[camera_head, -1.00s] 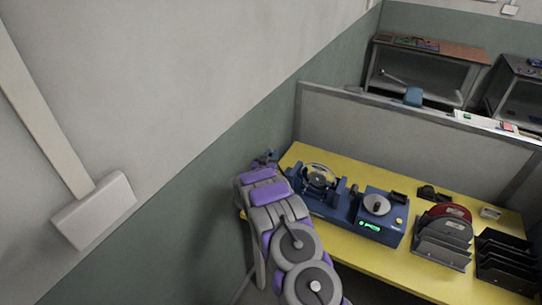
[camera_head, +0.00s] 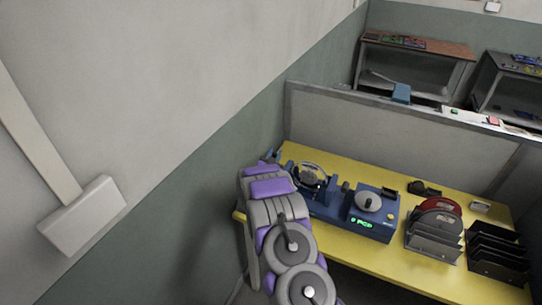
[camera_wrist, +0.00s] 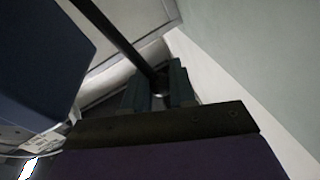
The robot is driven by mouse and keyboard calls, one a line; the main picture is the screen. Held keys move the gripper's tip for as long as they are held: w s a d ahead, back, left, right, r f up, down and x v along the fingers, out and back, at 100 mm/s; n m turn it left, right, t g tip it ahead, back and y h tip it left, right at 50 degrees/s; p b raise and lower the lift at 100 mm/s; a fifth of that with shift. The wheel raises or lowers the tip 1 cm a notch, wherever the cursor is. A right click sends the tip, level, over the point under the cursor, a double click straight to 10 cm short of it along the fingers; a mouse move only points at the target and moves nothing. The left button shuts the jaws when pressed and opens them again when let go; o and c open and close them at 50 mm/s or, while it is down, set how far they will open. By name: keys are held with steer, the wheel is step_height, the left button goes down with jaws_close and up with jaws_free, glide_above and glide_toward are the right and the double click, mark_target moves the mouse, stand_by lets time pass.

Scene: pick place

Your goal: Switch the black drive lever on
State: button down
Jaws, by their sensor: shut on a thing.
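The black drive lever (camera_wrist: 115,38) shows in the wrist view as a dark rod running from the top left down to my gripper (camera_wrist: 158,90). My gripper is shut on the lever's end, which sits between the two fingers. A dark blue body (camera_wrist: 38,65), likely part of the machine, fills the left of that view. In the head view, the blue machine (camera_head: 380,235) stands on the yellow table, with a round grey disc on top and a lit green display (camera_head: 364,222). My arm covers its left end, and the lever cannot be made out there.
The yellow table (camera_head: 350,257) holds a red and grey rack (camera_head: 432,240) and a black slotted rack (camera_head: 497,262) to the right. A grey partition (camera_head: 390,130) stands behind it. The wall is close on the left.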

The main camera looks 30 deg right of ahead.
steer(key=c, duration=1)
jaws_free()
steer(key=shift+w, duration=0.1)
steer(key=shift+a, duration=0.1)
steer(key=p+v, duration=0.1)
steer(key=v, duration=1.6)
steer(key=shift+a+p, duration=0.15)
steer(key=shift+p, duration=0.25)
